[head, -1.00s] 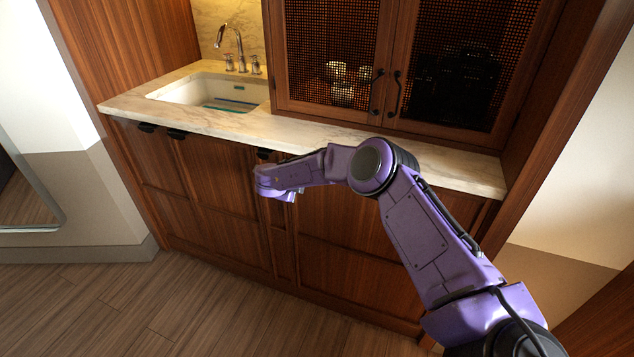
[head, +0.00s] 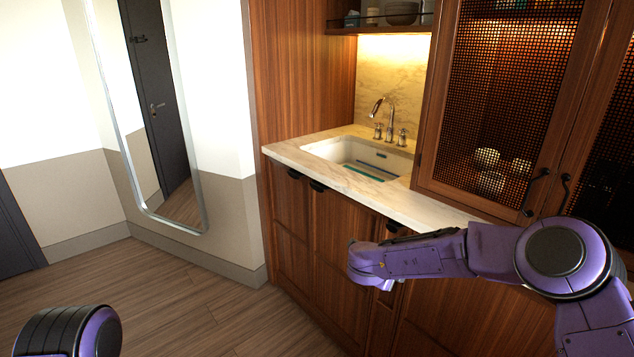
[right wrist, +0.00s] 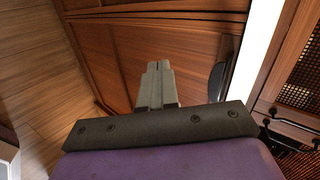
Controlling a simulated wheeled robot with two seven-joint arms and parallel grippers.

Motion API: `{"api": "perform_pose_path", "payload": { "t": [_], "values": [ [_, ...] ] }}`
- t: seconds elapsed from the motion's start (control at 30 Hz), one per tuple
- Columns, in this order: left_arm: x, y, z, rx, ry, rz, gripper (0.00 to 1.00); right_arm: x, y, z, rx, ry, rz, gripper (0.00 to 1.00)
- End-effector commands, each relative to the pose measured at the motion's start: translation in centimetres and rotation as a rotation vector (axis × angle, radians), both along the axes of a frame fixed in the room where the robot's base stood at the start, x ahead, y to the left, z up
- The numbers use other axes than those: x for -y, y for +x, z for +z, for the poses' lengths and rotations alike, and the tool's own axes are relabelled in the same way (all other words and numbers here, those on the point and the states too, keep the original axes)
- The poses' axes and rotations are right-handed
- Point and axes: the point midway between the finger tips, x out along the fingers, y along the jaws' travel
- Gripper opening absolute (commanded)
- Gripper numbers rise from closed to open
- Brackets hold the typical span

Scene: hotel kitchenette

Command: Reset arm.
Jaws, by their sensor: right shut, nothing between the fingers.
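My right arm (head: 490,252) is purple and reaches in from the right in the head view, in front of the lower cabinets. Its wrist end is left of the elbow joint, below the counter edge. In the right wrist view my right gripper (right wrist: 157,70) shows its two grey fingers pressed together with nothing between them. They are in front of brown wooden panels. In the head view the fingers are mostly hidden by the wrist. Only a rounded purple part of my left arm (head: 75,332) shows at the bottom left; my left gripper is out of view.
A marble counter (head: 300,155) with a white sink (head: 340,151) and faucet (head: 388,112) runs behind my right arm. A mesh-door cabinet (head: 505,110) stands on it. Dark handles (head: 318,187) stick out from the lower cabinets. A tall mirror (head: 160,110) is on the left wall. Wooden floor (head: 190,295) is clear at left.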

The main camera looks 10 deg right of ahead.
Motion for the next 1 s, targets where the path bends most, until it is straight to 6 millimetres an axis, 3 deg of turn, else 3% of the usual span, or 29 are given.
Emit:
{"api": "perform_pose_path", "payload": {
  "t": [0.07,0.17,0.27,0.3,0.43,0.5,0.6,0.73,1.0],
  "values": [
    [0.0,0.0,-0.1,0.000,0.000,0.000,0.43,-0.8,-2.3,-3.7,-0.083,-0.153,0.219,0.00],
    [0.0,0.0,0.0,0.000,0.000,0.000,0.43,-1.8,-7.5,-10.1,-0.242,-0.334,0.537,0.00],
    [0.0,0.0,0.0,0.000,0.000,0.000,0.43,-2.1,-14.3,-15.8,-0.412,-0.439,0.821,0.00],
    [0.0,0.0,0.0,0.000,0.000,0.000,0.43,-2.1,-17.4,-17.8,-0.483,-0.463,0.928,0.00],
    [0.0,0.0,0.0,0.000,0.000,0.000,0.43,-1.3,-28.2,-22.2,-0.705,-0.483,1.234,0.00],
    [0.0,0.0,0.0,0.000,0.000,0.000,0.43,-0.4,-33.5,-23.3,-0.811,-0.467,1.355,0.00],
    [0.0,0.0,0.0,0.000,0.000,0.000,0.43,0.9,-39.2,-23.8,-0.932,-0.438,1.460,0.00],
    [0.0,0.0,0.0,0.000,0.000,0.000,0.43,2.3,-42.6,-24.1,-1.026,-0.426,1.491,0.00],
    [0.0,0.0,0.0,0.000,0.000,0.000,0.43,2.2,-43.1,-24.4,-1.035,-0.419,1.499,0.00]
  ]
}}
